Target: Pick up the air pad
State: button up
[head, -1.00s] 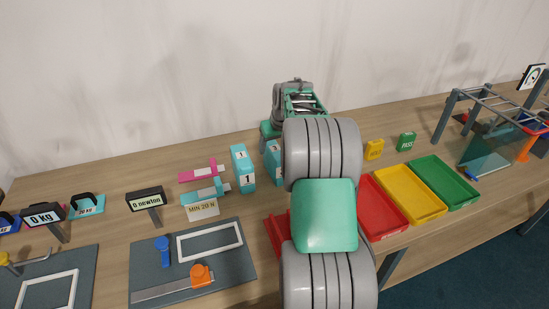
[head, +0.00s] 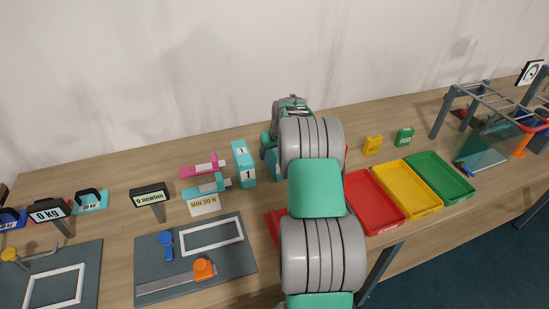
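No thing that I can surely name as the air pad shows in the head view; it may be hidden behind my arm. A pink piece (head: 201,166) and a teal piece (head: 205,187), each with a pale end, lie left of a teal box marked 1 (head: 243,164). My own thick grey and green arm reaches over the table in the middle. Its far end, with my gripper (head: 290,107), is over the back of the table, right of the teal box. The fingers cannot be made out, nor whether they hold anything.
Red (head: 374,203), yellow (head: 408,191) and green (head: 440,178) trays stand right of my arm. A grey board (head: 226,255) with blue and orange parts lies front left. A grey frame (head: 487,105) stands far right. A MIN 20 N card (head: 204,205) lies near the teal piece.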

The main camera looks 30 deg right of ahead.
jog(key=shift+f+b, duration=0.25)
jog(key=shift+b, duration=0.05)
dwell(0.4)
grip_shut()
dwell(0.6)
